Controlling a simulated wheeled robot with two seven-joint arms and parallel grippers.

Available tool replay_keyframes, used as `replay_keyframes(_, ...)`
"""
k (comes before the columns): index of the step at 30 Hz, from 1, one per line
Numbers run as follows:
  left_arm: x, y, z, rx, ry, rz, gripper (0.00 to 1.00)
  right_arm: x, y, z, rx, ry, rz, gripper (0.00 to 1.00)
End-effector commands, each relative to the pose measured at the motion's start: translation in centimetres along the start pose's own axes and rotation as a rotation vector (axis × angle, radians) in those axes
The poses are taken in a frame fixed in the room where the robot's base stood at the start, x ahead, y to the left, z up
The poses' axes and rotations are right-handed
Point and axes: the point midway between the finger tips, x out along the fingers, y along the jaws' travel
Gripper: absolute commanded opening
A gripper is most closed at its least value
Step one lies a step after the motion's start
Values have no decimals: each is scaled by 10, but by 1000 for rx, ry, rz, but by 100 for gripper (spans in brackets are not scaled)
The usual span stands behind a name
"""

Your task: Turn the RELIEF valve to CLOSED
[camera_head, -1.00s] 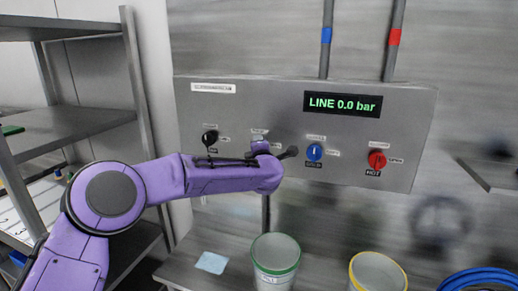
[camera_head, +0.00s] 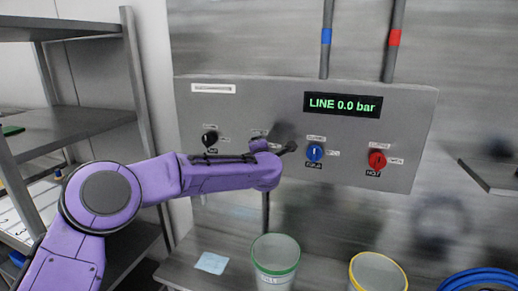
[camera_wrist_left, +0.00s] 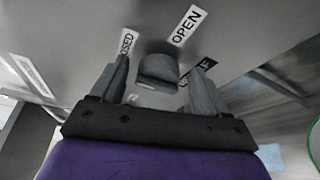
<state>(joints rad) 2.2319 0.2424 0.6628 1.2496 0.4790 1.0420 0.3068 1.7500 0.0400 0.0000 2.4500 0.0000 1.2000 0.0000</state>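The RELIEF valve is a grey knob (camera_wrist_left: 158,70) on the panel, seen in the left wrist view. A white OPEN label (camera_wrist_left: 187,25) is above right of it, and a white CLOSED label (camera_wrist_left: 126,45) is at its left, partly covered by a finger. A black name plate (camera_wrist_left: 203,67) is partly hidden, with only its last letters showing. My left gripper (camera_wrist_left: 160,82) is open, one finger on each side of the knob, with gaps visible. Which way the knob points is unclear. In the head view my left gripper (camera_head: 284,148) is at the panel and hides the knob. My right gripper is out of view.
The grey panel (camera_head: 240,105) also carries a black knob (camera_head: 210,138), a blue knob (camera_head: 314,152) and a red knob (camera_head: 377,159). Its display (camera_head: 343,104) reads LINE 0.0 bar. Green-rimmed (camera_head: 275,262) and yellow-rimmed (camera_head: 377,272) buckets stand below. Shelving (camera_head: 75,128) is at left.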

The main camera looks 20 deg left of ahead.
Motion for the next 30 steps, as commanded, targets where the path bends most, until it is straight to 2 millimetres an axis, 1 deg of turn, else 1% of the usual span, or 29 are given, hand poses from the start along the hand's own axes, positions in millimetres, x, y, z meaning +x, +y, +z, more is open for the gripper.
replay_keyframes(5, 0, 1, 0, 1, 0, 1, 75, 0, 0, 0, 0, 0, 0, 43)
replay_keyframes(8, -7, 0, 0, 0, -1, 2, 75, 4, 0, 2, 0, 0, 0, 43)
replay_keyframes(11, -25, -2, 0, 1, -3, 2, 75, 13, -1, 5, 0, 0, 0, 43)
replay_keyframes(15, -60, -3, 0, 0, -4, 2, 75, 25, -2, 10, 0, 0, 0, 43)
replay_keyframes(18, -82, -2, -1, 0, -2, 2, 75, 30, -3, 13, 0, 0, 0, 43)
replay_keyframes(21, -97, -2, -1, 1, -1, 1, 75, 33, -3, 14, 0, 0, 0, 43)
replay_keyframes(25, -105, -1, -1, 1, 1, 0, 75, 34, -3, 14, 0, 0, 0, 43)
replay_keyframes(30, -105, 0, 0, 0, 1, 0, 75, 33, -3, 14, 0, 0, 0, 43)
